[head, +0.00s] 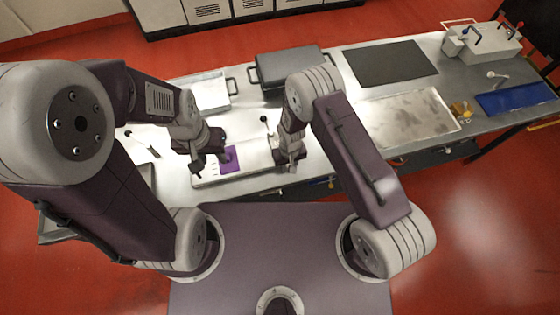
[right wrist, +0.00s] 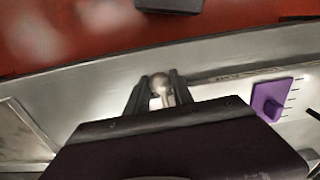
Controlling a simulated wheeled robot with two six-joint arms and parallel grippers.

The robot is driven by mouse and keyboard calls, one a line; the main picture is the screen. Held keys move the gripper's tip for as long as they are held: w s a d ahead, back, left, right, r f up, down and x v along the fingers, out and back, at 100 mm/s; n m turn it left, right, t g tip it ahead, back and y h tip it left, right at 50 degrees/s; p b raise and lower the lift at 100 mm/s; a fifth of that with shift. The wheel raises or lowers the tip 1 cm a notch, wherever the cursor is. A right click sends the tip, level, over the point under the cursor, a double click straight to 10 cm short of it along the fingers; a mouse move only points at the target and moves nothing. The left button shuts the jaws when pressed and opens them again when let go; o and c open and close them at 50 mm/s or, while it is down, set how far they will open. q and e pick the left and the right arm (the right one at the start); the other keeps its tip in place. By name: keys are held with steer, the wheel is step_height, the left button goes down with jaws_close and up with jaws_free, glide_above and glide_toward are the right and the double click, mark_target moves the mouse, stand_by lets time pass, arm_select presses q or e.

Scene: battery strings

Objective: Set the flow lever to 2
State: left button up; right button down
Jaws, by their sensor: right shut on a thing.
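My right gripper (right wrist: 160,88) is shut on a pale, round-ended lever (right wrist: 161,84), which shows between its two dark fingers in the right wrist view. In the head view my right gripper (head: 289,162) is over the front part of the bench, and the lever is hidden there. A purple block (right wrist: 268,100) sits beside a row of dark tick marks on a pale panel (right wrist: 300,125), to the right of the gripper in the wrist view. In the head view the purple piece (head: 229,158) lies between my two grippers. My left gripper (head: 203,158) is just left of it; its finger gap is unclear. Number labels are unreadable.
A dark box (head: 290,66) with handles stands behind my right gripper. A small black-knobbed stick (head: 265,119) stands near it. A grey mat (head: 390,63), a pale tray (head: 412,116) and a blue tray (head: 515,99) lie farther right on the bench.

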steer(key=shift+d, duration=0.1)
stand_by(0.3)
steer(key=shift+w+d+n, duration=0.2)
steer(key=shift+d+n, duration=0.2)
steer(key=shift+n, duration=0.25)
steer(key=shift+w+d+n, duration=0.2)
steer(key=shift+d+n, duration=0.15)
steer(key=shift+n, duration=0.3)
steer(key=c, duration=1.2)
jaws_free()
steer(key=shift+o, duration=0.2)
step_height(320, 180, up, 7)
steer(key=p, duration=0.4)
steer(key=shift+p, duration=0.4)
